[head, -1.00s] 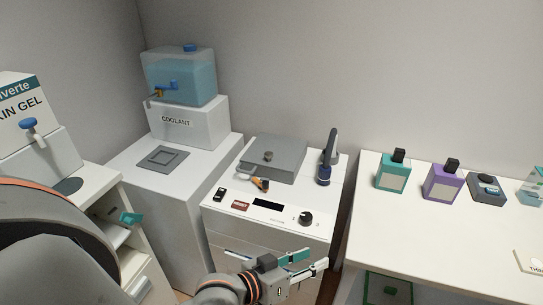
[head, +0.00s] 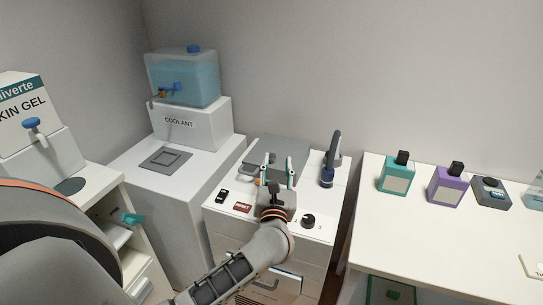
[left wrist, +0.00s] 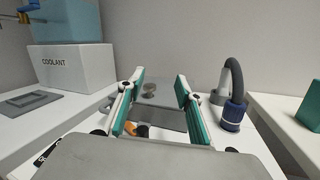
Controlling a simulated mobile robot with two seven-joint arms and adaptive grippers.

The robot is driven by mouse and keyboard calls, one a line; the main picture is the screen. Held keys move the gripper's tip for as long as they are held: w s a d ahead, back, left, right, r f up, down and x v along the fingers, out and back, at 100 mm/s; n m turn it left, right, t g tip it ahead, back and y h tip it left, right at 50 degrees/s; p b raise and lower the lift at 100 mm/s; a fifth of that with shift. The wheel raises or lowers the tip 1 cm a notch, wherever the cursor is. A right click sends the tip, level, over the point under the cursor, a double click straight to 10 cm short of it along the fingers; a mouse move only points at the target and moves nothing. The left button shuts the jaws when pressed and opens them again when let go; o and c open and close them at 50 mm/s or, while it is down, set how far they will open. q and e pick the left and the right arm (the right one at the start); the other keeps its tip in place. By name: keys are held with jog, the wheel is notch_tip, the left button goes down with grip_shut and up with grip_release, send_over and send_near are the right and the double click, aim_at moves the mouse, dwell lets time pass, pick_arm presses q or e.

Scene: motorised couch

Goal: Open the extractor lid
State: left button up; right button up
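The grey square lid (head: 285,146) lies flat and closed on top of the white extractor cabinet (head: 215,212). Its small round knob (left wrist: 149,87) stands up between my left fingers in the left wrist view; in the head view a finger seems to cover it. My left gripper (head: 280,164) is open and empty, over the near part of the lid, its fingers pointing to the back wall. In the left wrist view the open fingers (left wrist: 158,82) stand on either side of the knob, with a gap. I cannot tell their exact height. My right gripper is not in view.
An orange-tipped handle (left wrist: 142,131) lies low before the lid. A hose with a blue nozzle (head: 327,177) stands right of it. The coolant tank (head: 183,80) stands left.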

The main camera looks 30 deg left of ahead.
aim_at(271, 155)
pick_arm(q)
jog(key=f+n, duration=0.1)
jog(key=a+n+g, duration=0.1)
jog(key=f, duration=0.1)
jog(key=shift+w+a+f+n+g, duration=0.25)
jog(key=shift+a+f+n+g, duration=0.05)
jog(key=shift+a+n+g, duration=0.1)
jog(key=shift+w+a+f+y, duration=0.1)
jog(key=shift+a+f+y, duration=0.15)
jog(key=shift+y, duration=0.05)
jog(key=x, duration=0.7)
jog(key=shift+w+a+f, duration=0.15)
jog(key=shift+a, duration=0.05)
grip_shut()
